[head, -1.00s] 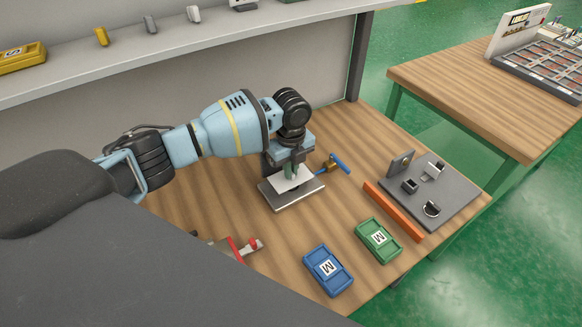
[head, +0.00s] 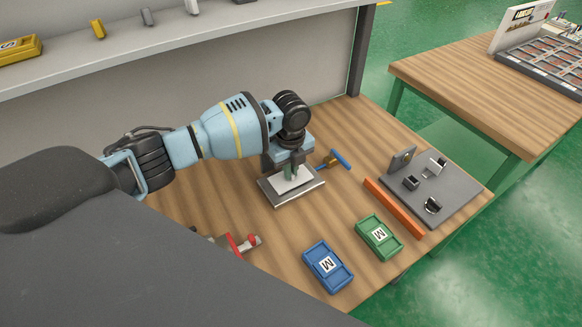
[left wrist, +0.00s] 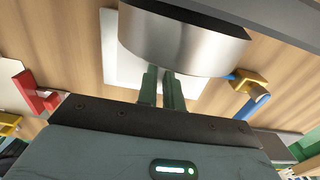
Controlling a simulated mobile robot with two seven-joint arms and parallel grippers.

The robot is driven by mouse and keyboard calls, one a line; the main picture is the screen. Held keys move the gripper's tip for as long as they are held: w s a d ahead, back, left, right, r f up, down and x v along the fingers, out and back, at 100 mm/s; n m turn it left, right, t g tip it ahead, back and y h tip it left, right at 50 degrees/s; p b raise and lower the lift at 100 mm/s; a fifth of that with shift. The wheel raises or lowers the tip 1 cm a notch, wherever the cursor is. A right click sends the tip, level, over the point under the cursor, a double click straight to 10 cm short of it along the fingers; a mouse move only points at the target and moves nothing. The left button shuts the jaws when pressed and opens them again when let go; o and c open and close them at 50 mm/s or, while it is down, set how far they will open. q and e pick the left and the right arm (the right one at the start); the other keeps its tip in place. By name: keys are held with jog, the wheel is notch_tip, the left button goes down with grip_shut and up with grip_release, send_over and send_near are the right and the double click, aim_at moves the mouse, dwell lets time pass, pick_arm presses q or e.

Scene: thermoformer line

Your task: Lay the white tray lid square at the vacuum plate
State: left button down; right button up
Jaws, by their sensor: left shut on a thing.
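The white tray lid (head: 282,185) shows as a small pale sheet under my left gripper (head: 291,174). It lies over the grey vacuum plate (head: 290,202), its edges roughly parallel to the plate's edges, with a grey rim showing around it. I cannot tell whether it touches the plate. My left gripper points down with its greenish fingers close together, shut on the lid near its middle. In the left wrist view the two fingers (left wrist: 162,88) stand in front of a pale sheet; a metallic round body hides much of it. My right gripper is not in view.
A blue-handled tool (head: 335,160) lies close right of the plate. An orange bar (head: 394,208), a green box (head: 379,238) and a blue box (head: 327,267) lie to the right and front. A red-handled clamp (head: 240,243) is at the front left. A dark fixture board (head: 440,195) is farther right.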

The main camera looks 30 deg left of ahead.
pick_arm(q)
jog(key=shift+f, duration=0.3)
jog(key=c, duration=1.5)
grip_release()
notch_tip(320, 180, up, 8)
jog(key=shift+f, duration=0.1)
jog(key=shift+f, duration=0.1)
